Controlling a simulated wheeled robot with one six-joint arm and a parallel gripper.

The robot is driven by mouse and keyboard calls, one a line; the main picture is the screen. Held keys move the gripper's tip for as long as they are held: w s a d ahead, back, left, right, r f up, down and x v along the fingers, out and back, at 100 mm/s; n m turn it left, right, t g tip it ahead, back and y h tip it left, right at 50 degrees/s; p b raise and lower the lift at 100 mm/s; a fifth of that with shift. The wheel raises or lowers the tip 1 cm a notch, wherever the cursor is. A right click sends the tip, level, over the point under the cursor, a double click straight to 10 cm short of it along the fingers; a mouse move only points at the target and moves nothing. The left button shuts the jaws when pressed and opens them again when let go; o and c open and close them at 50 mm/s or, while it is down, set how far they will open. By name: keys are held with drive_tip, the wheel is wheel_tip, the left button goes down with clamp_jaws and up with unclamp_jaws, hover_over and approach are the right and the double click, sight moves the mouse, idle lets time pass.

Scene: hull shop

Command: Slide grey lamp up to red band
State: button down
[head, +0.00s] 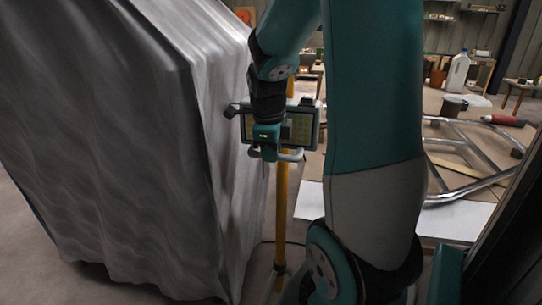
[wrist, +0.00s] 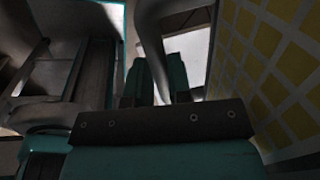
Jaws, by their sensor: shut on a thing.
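The grey lamp (head: 309,130), a boxy work light with a yellow-gridded face, is on an upright yellow pole (head: 281,215). Its light handle bar (head: 291,156) shows along its lower edge. My gripper (head: 267,152) is at the lamp's left front, covering part of it. In the wrist view my gripper (wrist: 158,85) is shut on a grey bar (wrist: 151,40) of the lamp, between its two teal fingers. The yellow-gridded face (wrist: 270,60) shows close on the right there. I cannot make out a red band; my arm hides part of the pole's surroundings.
A large sheet-draped block (head: 120,140) stands close on the left of the lamp. A dark post edge is at far right.

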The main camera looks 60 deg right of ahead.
wheel_tip(320, 180, up, 8)
drive_tip(key=p, duration=0.4)
drive_tip(key=shift+f, duration=0.15)
drive_tip(key=c, duration=1.1)
unclamp_jaws()
drive_tip(key=shift+o, duration=0.2)
drive_tip(key=shift+f, duration=0.1)
drive_tip(key=s+a+r+p, duration=0.1)
drive_tip(key=a+r, duration=0.2)
drive_tip(key=r, duration=1.4)
drive_tip(key=shift+s+p, duration=0.15)
drive_tip(key=shift+p, duration=0.2)
